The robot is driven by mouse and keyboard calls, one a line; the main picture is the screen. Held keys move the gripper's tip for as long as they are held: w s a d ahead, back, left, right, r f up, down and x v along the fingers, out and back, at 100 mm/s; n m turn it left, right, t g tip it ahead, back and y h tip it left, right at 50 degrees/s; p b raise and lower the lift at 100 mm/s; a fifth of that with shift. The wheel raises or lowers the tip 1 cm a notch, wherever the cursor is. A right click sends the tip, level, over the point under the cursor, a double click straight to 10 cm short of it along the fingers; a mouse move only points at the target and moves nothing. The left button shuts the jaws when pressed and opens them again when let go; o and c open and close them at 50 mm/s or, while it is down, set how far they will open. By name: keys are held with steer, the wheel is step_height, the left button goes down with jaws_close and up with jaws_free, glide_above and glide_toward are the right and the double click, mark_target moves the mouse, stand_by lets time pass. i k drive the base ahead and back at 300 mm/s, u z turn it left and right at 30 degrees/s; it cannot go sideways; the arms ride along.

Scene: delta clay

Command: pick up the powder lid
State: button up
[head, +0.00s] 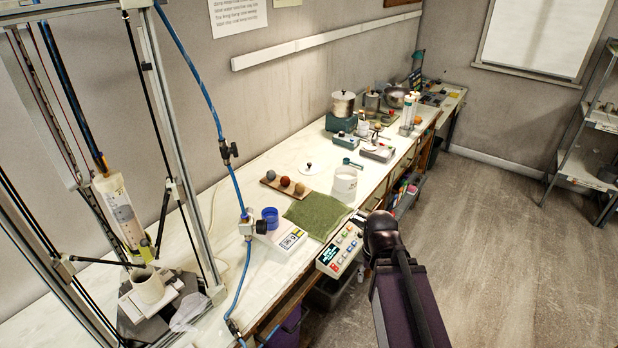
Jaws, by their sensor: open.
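A flat white round lid with a small dark knob, which looks like the powder lid (309,169), lies on the white bench towards the back wall. A white open tub (344,184) stands to its right and nearer the bench's front edge. Lid and tub are apart. Part of my arm, dark and purple, rises from the bottom right in front of the bench. I cannot make out my gripper's fingers in this view.
A wooden board with three balls (286,184) lies just left of the lid. A green mat (318,215), a scale (281,239) with a blue cup (270,218) and a keypad box (341,250) are nearer. Instruments and pots crowd the far bench. A tall frame (165,130) stands left.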

mark_target(308, 168)
steer(key=u, duration=0.55)
steer(key=k, duration=0.15)
steer(key=z, duration=1.8)
steer(key=i, duration=1.15)
steer(key=u, duration=0.6)
